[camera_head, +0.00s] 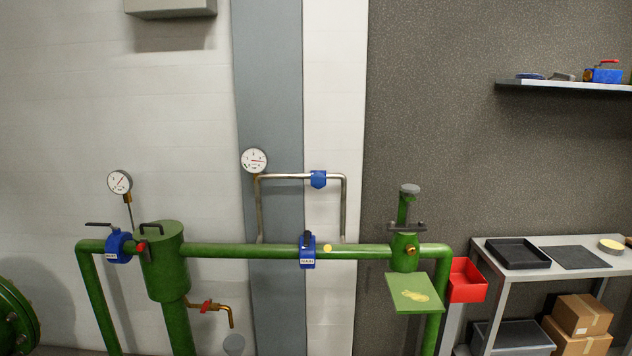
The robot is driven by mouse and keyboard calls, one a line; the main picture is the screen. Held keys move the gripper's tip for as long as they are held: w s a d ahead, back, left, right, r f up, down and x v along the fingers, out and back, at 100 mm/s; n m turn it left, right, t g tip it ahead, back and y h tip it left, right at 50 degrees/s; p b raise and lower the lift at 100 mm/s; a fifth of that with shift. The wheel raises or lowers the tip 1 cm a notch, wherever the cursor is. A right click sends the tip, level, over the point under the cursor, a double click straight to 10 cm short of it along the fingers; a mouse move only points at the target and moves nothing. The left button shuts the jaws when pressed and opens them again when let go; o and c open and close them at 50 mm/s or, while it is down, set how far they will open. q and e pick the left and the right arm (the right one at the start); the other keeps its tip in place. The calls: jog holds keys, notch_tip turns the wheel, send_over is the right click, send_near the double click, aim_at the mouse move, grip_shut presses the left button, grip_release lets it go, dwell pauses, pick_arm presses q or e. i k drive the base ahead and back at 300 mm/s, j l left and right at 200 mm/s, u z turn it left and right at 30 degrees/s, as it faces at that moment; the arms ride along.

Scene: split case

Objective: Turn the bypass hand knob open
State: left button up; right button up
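A thin silver bypass pipe (285,176) loops above the thick green main pipe (240,251). A small blue fitting (318,179) sits on the top run of this loop. It may be the bypass hand knob or its valve body; a separate knob and its open or shut position cannot be made out at this size. Below it, a blue valve (308,252) with a black handle and a white label sits on the main pipe. Neither of my grippers is in view, and nothing touches the bypass fitting.
Gauges stand at the loop's left corner (254,161) and farther left (120,182). A green filter vessel (165,260) stands left. A green column with a flat plate (414,292) and a red bin (466,281) are right. A workbench (490,246) stands far right. The space before the loop looks clear.

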aim_at(318, 180)
jog(key=i+u, duration=0.3)
jog(key=i+l+u, duration=0.3)
jog(key=i, duration=0.2)
